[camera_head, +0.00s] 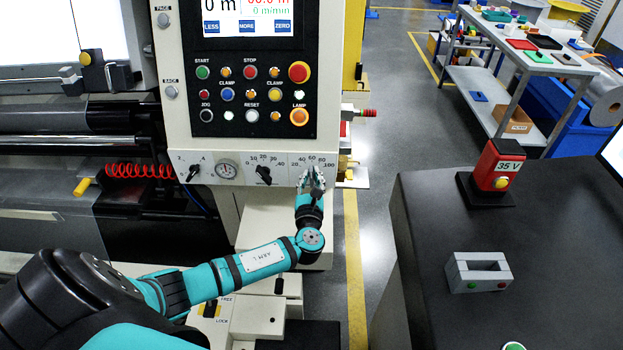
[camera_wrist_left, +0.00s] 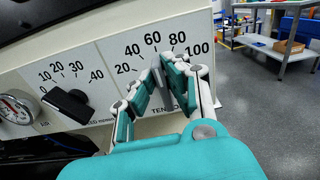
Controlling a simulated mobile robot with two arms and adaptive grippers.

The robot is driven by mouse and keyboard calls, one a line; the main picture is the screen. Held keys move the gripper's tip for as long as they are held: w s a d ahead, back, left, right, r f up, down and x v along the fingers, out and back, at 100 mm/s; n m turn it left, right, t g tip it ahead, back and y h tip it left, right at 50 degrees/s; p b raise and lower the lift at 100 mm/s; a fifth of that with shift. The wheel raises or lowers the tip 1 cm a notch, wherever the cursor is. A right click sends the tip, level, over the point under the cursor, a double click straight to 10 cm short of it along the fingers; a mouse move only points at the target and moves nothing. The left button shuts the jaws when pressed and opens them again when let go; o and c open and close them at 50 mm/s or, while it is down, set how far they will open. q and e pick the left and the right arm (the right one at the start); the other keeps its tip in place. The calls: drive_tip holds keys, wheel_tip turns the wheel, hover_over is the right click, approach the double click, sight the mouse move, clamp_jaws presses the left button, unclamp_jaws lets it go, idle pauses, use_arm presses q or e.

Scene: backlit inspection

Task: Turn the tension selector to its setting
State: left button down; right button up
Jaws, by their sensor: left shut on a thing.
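The tension selector (camera_wrist_left: 160,78) is a grey knob on the white dial panel, under a scale printed from 20 to 100. Its narrow visible part stands below the 60, and the rest is hidden by my fingers. My left gripper (camera_wrist_left: 163,86) is shut on it, one teal-padded finger on each side. In the head view my left gripper (camera_head: 312,180) is at the right end of the panel and covers the selector. The printed label below is partly hidden by a finger. My right gripper is in neither view.
A black speed knob (camera_wrist_left: 68,103) and a round gauge (camera_wrist_left: 16,107) are left of the selector. A button panel (camera_head: 252,95) with a screen is above. A dark table (camera_head: 450,220) bearing a red 35 V box (camera_head: 496,165) is at right. Grey floor lies between.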

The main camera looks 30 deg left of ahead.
use_arm(q)
drive_tip(key=shift+s+a+f+n+b, duration=0.1)
drive_tip(key=shift+a+n+b, duration=0.05)
drive_tip(key=shift+n+b, duration=1.05)
drive_tip(key=shift+s+a+f+n+b, duration=0.15)
drive_tip(key=shift+n+b, duration=0.7)
drive_tip(key=shift+n, duration=0.65)
drive_tip(key=shift+w+r, duration=0.1)
drive_tip(key=c, duration=1.4)
unclamp_jaws()
drive_tip(key=shift+s+d, duration=0.25)
drive_tip(key=shift+s, duration=0.2)
drive_tip(key=v, duration=1.1)
drive_tip(key=shift+s+a, duration=0.1)
